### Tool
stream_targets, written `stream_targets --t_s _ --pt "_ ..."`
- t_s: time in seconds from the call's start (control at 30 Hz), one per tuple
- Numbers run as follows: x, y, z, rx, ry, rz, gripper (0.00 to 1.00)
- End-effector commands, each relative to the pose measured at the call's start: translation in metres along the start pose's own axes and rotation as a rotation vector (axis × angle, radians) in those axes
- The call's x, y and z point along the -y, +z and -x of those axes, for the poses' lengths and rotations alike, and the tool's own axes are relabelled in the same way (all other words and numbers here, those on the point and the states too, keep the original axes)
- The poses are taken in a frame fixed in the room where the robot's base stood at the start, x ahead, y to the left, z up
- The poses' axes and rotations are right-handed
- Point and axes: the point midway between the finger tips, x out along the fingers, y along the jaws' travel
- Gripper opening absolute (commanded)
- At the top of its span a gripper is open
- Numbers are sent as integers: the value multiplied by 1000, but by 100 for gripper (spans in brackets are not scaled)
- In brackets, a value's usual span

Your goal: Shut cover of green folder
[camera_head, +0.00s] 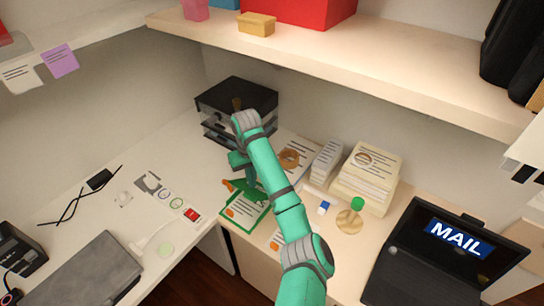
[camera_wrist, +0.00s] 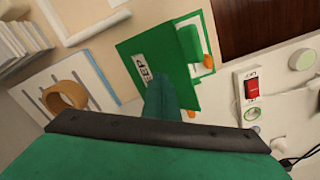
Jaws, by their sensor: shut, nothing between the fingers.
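The green folder (camera_head: 232,223) lies at the front edge of the desk, in the corner between the desks, partly hidden by my arm. White paper with orange marks shows inside its green border, so it is at least partly open. In the wrist view its green cover (camera_wrist: 190,92) bears a white label and partly covers the page; how far it is raised is hard to tell. My gripper (camera_wrist: 163,82) is shut and empty, with its fingertips over or against the cover; contact is unclear. In the head view my gripper is mostly hidden beside the folder.
A brown ring (camera_head: 289,158) lies on papers behind the folder. A black tray stack (camera_head: 236,98) stands at the back corner. A red switch (camera_head: 192,215) is close on the left.

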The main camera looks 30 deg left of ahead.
Motion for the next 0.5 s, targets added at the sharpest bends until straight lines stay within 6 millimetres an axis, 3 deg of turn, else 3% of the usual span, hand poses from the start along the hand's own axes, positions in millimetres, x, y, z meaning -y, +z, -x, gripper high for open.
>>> stream_targets --t_s 0.2,0.5 --pt "11 6 -11 1 -1 2 0" --pt "12 7 -12 1 -1 1 0"
